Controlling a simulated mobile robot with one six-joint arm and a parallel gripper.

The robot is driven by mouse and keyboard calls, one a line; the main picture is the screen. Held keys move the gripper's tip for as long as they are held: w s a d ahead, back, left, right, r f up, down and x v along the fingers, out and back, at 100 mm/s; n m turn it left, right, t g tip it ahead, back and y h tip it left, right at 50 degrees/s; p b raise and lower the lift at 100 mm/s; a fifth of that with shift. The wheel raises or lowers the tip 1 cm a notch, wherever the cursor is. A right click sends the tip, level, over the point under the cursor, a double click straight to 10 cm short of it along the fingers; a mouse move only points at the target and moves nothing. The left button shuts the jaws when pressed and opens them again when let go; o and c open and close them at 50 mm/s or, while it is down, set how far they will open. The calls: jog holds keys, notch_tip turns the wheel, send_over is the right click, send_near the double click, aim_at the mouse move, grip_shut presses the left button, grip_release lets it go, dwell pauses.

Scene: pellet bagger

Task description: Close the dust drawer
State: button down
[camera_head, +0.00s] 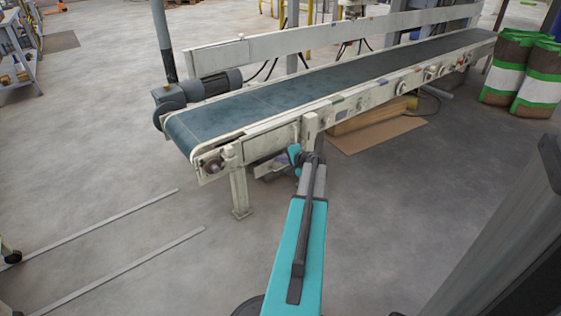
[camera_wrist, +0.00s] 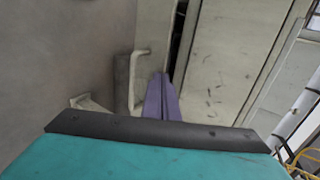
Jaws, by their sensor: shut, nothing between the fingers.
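In the wrist view, a pale panel (camera_wrist: 153,35) carries a bar handle (camera_wrist: 124,82); it looks like the front of the dust drawer. A dark gap runs along the panel's right edge, beside a wider pale panel (camera_wrist: 225,62). My gripper (camera_wrist: 161,77) has purple fingers, shut together and empty. Its tips show just right of the handle, in front of the pale panel; I cannot tell whether they touch it. In the head view, my gripper (camera_head: 271,165) is low beside the near end of the conveyor (camera_head: 262,146), partly hidden by my arm. The drawer cannot be made out there.
A conveyor leg (camera_head: 240,192) stands left of my arm. A cardboard sheet (camera_head: 375,133) lies on the floor to the right, under the conveyor. Filled bags (camera_head: 540,80) stand at the far right. The floor (camera_head: 120,150) to the left is mostly clear.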

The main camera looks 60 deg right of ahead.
dwell(0.4)
jog(key=shift+s, duration=0.15)
jog(key=f+p+v, duration=0.1)
jog(key=p+v, duration=0.2)
jog(key=v, duration=1)
jog(key=shift+s+a+f+p, duration=0.25)
jog(key=shift+s+a+p, duration=0.05)
jog(key=shift+s+a, duration=0.1)
